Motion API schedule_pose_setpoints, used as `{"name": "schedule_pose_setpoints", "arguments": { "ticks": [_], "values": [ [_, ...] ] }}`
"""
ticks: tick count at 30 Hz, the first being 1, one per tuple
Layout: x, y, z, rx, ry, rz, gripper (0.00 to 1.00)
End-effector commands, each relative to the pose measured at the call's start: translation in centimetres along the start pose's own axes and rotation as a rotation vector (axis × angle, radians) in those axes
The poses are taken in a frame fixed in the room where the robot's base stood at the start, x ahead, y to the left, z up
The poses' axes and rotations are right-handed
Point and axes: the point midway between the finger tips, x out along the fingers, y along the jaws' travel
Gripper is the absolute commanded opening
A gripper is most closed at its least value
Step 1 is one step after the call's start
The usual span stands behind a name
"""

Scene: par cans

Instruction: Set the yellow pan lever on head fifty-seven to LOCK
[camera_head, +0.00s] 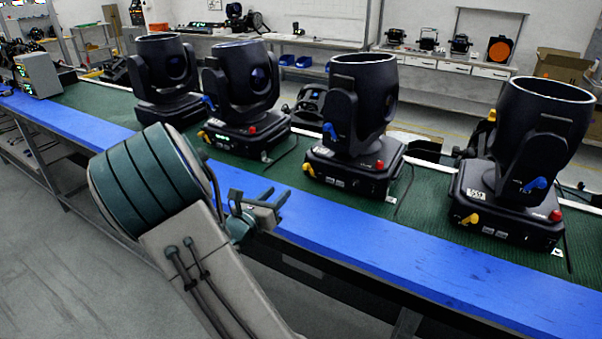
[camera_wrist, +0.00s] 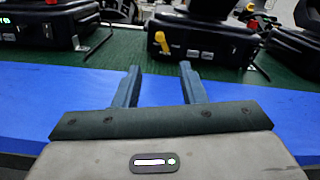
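Several black moving heads stand in a row on the green-topped bench. Yellow levers show low on the front of the second head (camera_head: 203,135), the third head (camera_head: 309,170) and the right head (camera_head: 470,218). Head numbers and lever markings are too small to read, so I cannot tell which is fifty-seven. In the wrist view a yellow lever (camera_wrist: 161,43) sits tilted on the base of the middle head, beyond my fingers. My gripper (camera_head: 270,199) is open and empty in front of the bench; its two fingers also show apart in the wrist view (camera_wrist: 159,68).
A blue strip (camera_head: 370,250) runs along the bench's front edge and is clear. Blue levers (camera_head: 537,184) and red knobs (camera_head: 379,165) stick out from the heads. Cables lie between the bases. A grey box (camera_head: 38,75) stands at the far left. Shelves are behind.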

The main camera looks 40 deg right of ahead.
Motion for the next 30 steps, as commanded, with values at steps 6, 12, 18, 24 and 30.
{"name": "schedule_pose_setpoints", "arguments": {
  "ticks": [6,12,18,24,30],
  "values": [
    [2.9,0.0,0.1,-0.006,-0.004,-0.001,0.37],
    [7.3,0.0,0.2,-0.006,-0.004,-0.001,0.37],
    [11.1,-0.1,0.1,-0.005,-0.003,-0.001,0.37],
    [13.2,0.0,0.1,-0.003,-0.002,0.002,0.37],
    [13.7,0.1,0.0,-0.003,-0.002,0.003,0.37]
  ]
}}
